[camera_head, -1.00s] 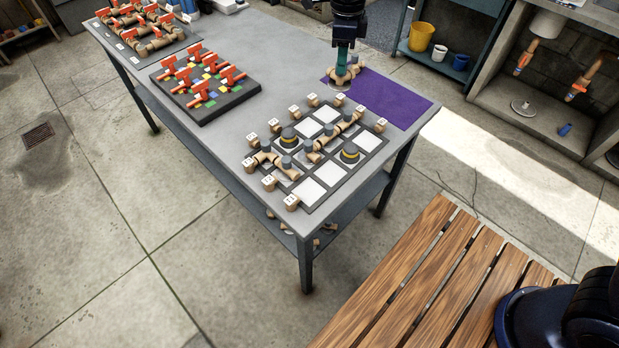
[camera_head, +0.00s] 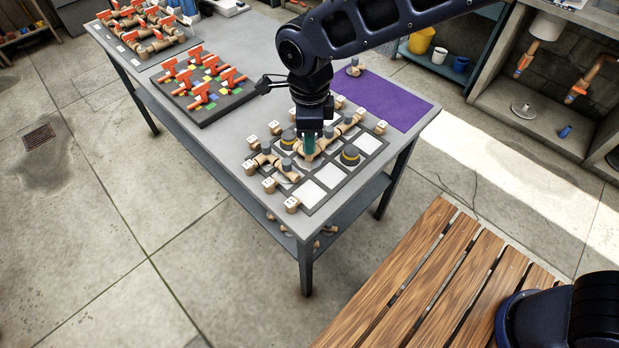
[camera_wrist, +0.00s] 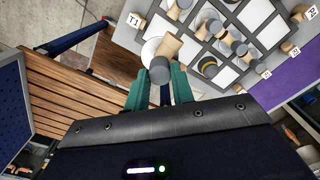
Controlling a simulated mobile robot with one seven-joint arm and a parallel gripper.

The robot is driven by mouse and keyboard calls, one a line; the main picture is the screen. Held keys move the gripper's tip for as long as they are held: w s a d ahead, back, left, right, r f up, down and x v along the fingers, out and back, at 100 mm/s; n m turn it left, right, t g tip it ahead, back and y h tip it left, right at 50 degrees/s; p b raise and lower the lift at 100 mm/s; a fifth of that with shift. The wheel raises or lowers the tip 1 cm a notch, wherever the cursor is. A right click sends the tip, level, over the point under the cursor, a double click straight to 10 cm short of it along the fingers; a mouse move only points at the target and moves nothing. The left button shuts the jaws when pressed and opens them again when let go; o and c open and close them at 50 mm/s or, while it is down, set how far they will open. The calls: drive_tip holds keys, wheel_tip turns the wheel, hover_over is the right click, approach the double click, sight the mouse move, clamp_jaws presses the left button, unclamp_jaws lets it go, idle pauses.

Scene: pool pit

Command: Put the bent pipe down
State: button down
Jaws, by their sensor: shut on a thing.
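In the wrist view the teal fingers (camera_wrist: 159,84) stand either side of the bent pipe (camera_wrist: 169,45), whose grey end faces the camera. A pale disc (camera_wrist: 150,49) shows beside the pipe. I cannot tell whether the pipe touches the board.
The board has white squares, numbered tan blocks (camera_head: 292,205), other pipe pieces and a dark round piece with a yellow ring (camera_head: 350,156). Red-handled valves (camera_head: 203,92) fill a tray at left.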

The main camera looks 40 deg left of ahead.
wheel_tip(320, 180, down, 14)
drive_tip(key=shift+f, duration=0.15)
idle(0.4)
drive_tip(key=shift+f, duration=0.15)
drive_tip(key=c, duration=1.2)
unclamp_jaws()
wheel_tip(320, 180, up, 12)
drive_tip(key=shift+r, duration=0.15)
